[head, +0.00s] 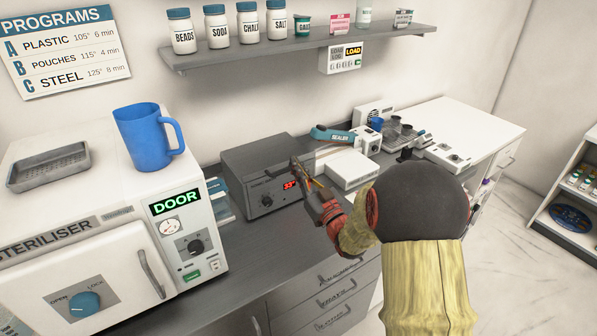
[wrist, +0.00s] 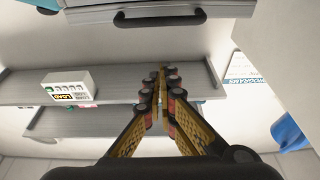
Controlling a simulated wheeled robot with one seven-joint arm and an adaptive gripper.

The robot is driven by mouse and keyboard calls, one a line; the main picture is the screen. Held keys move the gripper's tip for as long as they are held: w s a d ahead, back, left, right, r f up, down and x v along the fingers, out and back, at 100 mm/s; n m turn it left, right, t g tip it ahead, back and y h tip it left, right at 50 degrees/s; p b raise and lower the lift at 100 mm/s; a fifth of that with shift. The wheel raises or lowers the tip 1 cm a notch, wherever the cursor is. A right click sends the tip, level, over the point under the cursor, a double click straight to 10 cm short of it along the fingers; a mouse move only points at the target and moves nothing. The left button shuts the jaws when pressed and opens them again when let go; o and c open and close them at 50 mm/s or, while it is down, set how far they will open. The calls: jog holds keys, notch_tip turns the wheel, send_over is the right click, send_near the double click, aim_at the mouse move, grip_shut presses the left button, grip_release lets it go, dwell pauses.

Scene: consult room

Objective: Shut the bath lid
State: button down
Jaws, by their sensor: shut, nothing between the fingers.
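The bath (head: 262,205) is a dark grey box with a red display on the counter, right of the steriliser. Its grey top (head: 255,153) looks flat in the head view; I cannot tell whether the lid is fully down. My gripper (head: 295,164) is shut and empty, with its fingertips in front of the bath's right part in the picture. The wrist view shows the closed fingertips (wrist: 160,74) pointing towards the wall and shelf. A grey panel with a black bar handle (wrist: 160,19), probably the bath lid, shows at its top edge, apart from the fingers.
The white steriliser (head: 90,215) stands left, with a blue jug (head: 147,138) and a metal tray (head: 48,166) on top. A wall shelf (head: 290,46) with several jars hangs above.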

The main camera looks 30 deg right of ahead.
jog(key=s+f, duration=0.4)
jog(key=s, duration=0.3)
jog(key=shift+d+f+p, duration=0.15)
jog(key=shift+f+p, duration=0.2)
jog(key=shift+p, duration=0.05)
jog(key=shift+w, duration=0.15)
jog(key=w+a+r+g+h, duration=0.2)
jog(key=a+r+g+h, duration=0.25)
jog(key=r+g, duration=0.2)
jog(key=s+a+g+y, duration=0.1)
jog(key=s+a+g, duration=0.2)
jog(key=s, duration=0.6)
jog(key=s+a+f+g+y, duration=0.1)
jog(key=s+a+g, duration=0.2)
jog(key=s+a, duration=0.4)
jog(key=s+a+g+y, duration=0.1)
jog(key=s+a+g, duration=0.2)
jog(key=s, duration=0.8)
jog(key=shift+s+a+f+y, duration=0.25)
jog(key=shift+a+y, duration=0.1)
jog(key=shift+a, duration=0.7)
jog(key=c, duration=2.4)
grip_release()
jog(key=shift+m+g, duration=0.25)
jog(key=shift+m, duration=0.05)
